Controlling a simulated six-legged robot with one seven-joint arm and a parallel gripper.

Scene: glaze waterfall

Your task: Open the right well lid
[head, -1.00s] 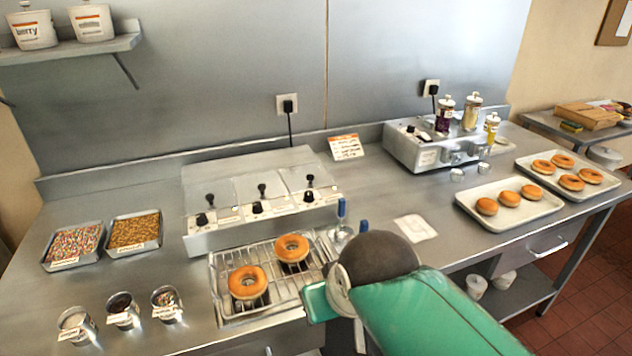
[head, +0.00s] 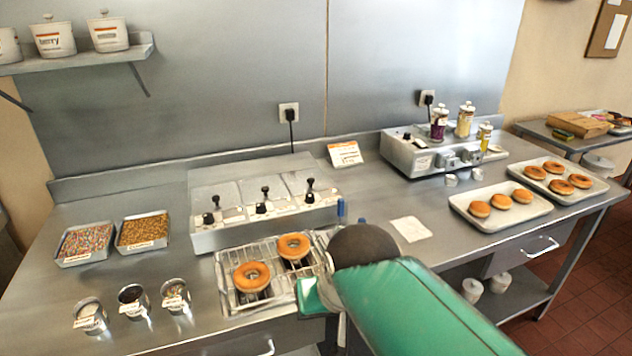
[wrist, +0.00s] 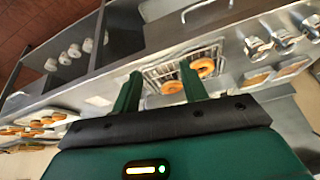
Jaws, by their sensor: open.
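The glaze unit (head: 262,222) stands on the steel counter in the head view, with three flat lids side by side. The right well lid (head: 303,180) lies flat and closed, with a small black knob (head: 310,184) standing up on it. My gripper (wrist: 161,70) is open and empty in the wrist view, its two green fingers apart and pointing towards the wire rack. The fingers are not clearly seen in the head view, where my arm covers the counter right of the rack. The glaze unit is not visible in the wrist view.
A wire rack (head: 228,268) with two donuts sits in front of the unit. Blue-handled tools (head: 341,208) stand close right of it. Topping trays (head: 85,258) and cups are left. A second machine (head: 410,155) and donut trays are right. Counter beside the paper (head: 410,228) is clear.

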